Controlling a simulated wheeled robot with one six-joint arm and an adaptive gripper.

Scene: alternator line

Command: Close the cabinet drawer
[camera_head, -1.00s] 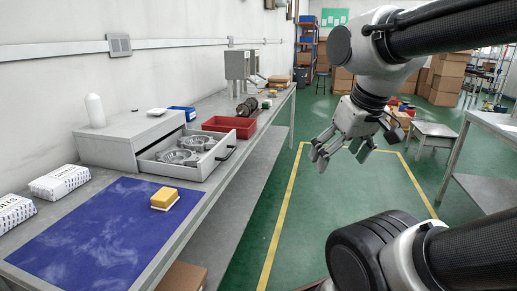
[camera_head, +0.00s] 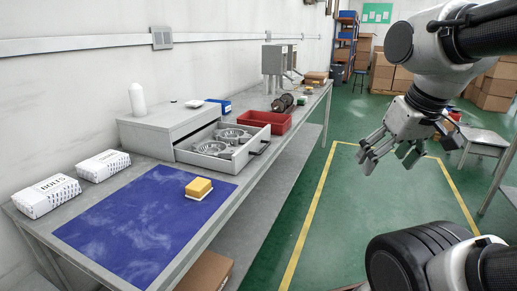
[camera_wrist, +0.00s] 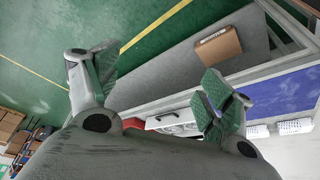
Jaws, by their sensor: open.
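The grey cabinet (camera_head: 165,131) stands on the workbench against the wall. Its drawer (camera_head: 237,163) is pulled out toward the bench's front edge, with round metal parts (camera_head: 222,142) inside and a dark handle (camera_head: 260,148) on its front. The drawer front also shows in the wrist view (camera_wrist: 168,122), partly hidden behind my gripper. My gripper (camera_head: 385,156) is open and empty, over the green floor to the right of the bench and apart from the drawer. In the wrist view its two fingers (camera_wrist: 150,90) are spread wide.
A red bin (camera_head: 272,121) stands just behind the drawer. Two white packs (camera_head: 47,195) lie at the left. A cardboard box (camera_wrist: 219,47) is on the lower shelf. The floor beside the bench is clear.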

